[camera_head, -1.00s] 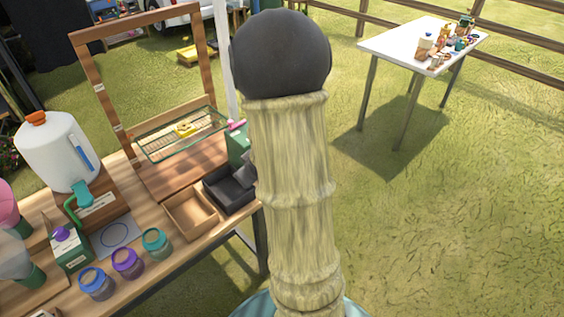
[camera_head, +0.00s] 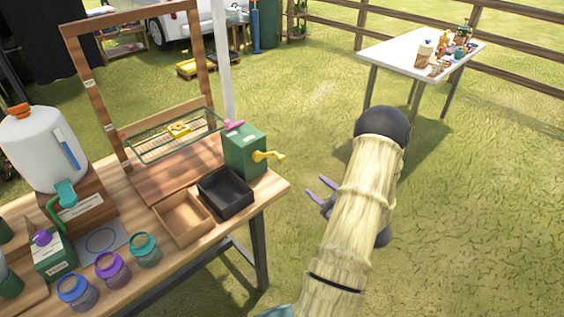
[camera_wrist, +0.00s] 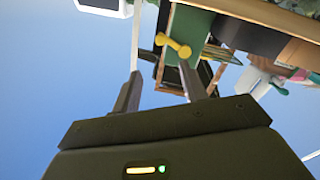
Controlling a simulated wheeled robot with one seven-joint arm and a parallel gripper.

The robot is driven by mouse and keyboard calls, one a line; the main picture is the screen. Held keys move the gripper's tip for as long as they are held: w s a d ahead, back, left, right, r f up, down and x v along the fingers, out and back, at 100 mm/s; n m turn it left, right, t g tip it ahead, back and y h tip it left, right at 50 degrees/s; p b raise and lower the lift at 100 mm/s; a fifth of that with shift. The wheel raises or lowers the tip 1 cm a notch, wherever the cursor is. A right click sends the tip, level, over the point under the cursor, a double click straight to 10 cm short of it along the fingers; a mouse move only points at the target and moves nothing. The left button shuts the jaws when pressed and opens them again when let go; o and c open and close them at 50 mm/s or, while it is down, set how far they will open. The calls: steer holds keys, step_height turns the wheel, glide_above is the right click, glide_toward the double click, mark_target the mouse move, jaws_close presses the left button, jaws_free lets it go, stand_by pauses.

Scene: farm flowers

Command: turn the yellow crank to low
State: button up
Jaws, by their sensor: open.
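The yellow crank (camera_head: 267,156) sticks out from the right side of a green box (camera_head: 243,150) at the right end of the wooden bench. A pink piece (camera_head: 233,126) sits on top of the box. My gripper (camera_head: 316,189) is right of and lower in the picture than the crank, beyond the bench end, with its fingers apart. In the wrist view the crank (camera_wrist: 174,47) shows beyond my gripper (camera_wrist: 160,88), near the gap between the fingertips. The fingers hold nothing. I cannot read any low marking on the box.
A black tray (camera_head: 226,193) and a brown wooden tray (camera_head: 183,218) sit beside the green box. Several jars line the bench front.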

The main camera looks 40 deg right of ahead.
mark_target(283, 160)
steer(key=shift+r, duration=0.1)
steer(key=w+p, duration=0.1)
steer(key=w, duration=0.7)
steer(key=w+p, duration=0.1)
steer(key=w, duration=0.8)
steer(key=shift+w+a, duration=0.2)
steer(key=shift+w, duration=0.05)
jaws_close()
